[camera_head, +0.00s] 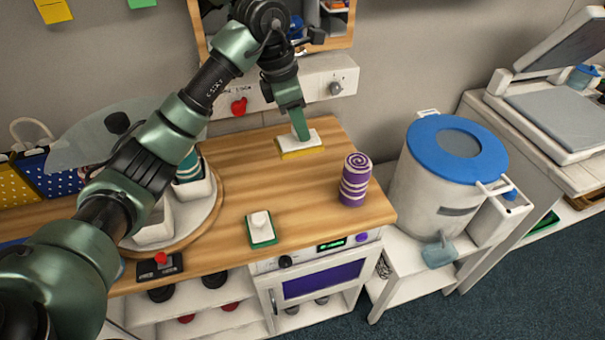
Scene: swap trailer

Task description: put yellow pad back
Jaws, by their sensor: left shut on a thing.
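The yellow pad (302,152) is a flat white block with a yellow underside. It is at the back of the wooden counter, near the wall, and looks to be on or just above the wood; I cannot tell which. My left gripper (301,135) points down from above and is shut on the pad's top, hiding part of it. My right gripper is not in view.
The wooden counter (250,175) is mostly clear around the yellow pad. A purple swirl-striped cylinder (355,181) stands to its right. A round turntable (214,209) with white containers is at left, and a red-button box (160,266) in front. A blue-lidded bin (430,185) stands right.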

